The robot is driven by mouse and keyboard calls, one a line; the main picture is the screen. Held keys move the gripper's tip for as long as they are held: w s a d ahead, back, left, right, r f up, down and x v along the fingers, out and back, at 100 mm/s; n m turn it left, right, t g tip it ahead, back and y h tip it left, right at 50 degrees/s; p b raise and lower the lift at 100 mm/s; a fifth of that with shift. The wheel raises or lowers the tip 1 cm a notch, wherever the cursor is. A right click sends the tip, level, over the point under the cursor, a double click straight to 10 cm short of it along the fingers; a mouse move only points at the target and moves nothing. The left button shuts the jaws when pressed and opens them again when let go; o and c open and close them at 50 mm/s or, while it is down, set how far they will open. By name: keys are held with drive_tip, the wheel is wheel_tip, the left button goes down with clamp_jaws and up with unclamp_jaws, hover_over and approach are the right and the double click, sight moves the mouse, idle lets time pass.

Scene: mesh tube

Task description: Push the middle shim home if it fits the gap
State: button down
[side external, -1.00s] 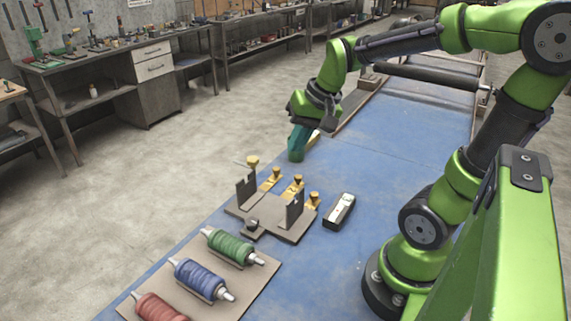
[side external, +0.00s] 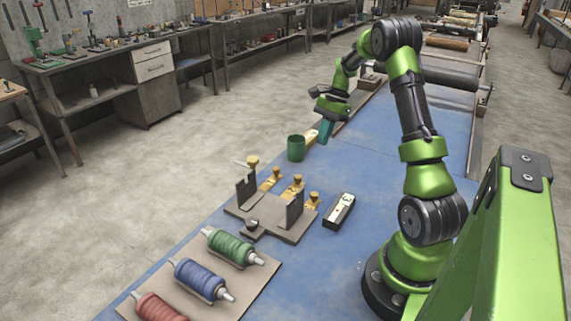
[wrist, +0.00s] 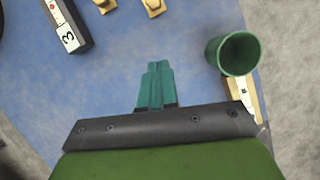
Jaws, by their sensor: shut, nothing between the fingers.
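Several brass pieces with knobs stand in a row at the back edge of a grey fixture plate (side external: 285,236) with two upright plates; they look like the shims. The middle shim (side external: 293,188) sits between the left shim (side external: 271,180) and the right shim (side external: 312,201). I cannot tell how far it is in, or its gap. Two brass pieces show partly at the top of the wrist view (wrist: 152,6). My gripper (side external: 326,133), with teal fingers, is shut and empty, above the blue table and well behind the fixture. Its fingers point at bare table in the wrist view (wrist: 157,68).
A green cup (side external: 296,148) stands just left of my gripper, with a yellowish strip (side external: 311,137) behind it. A black block with a white label marked 3 (wrist: 67,28) lies right of the fixture. Red, blue and green spools (side external: 231,246) lie on a board in front.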

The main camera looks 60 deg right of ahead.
sight(298, 180)
drive_tip(key=x, duration=0.7)
drive_tip(key=shift+a+f, duration=0.2)
drive_tip(key=shift+f, duration=0.1)
drive_tip(key=shift+w+a, duration=0.15)
drive_tip(key=shift+a, duration=0.4)
drive_tip(key=shift+w+a, duration=0.2)
drive_tip(key=shift+a, duration=0.4)
drive_tip(key=shift+w+a, duration=0.2)
drive_tip(key=shift+a, duration=0.55)
drive_tip(key=shift+a, duration=0.1)
drive_tip(key=shift+a, duration=2.6)
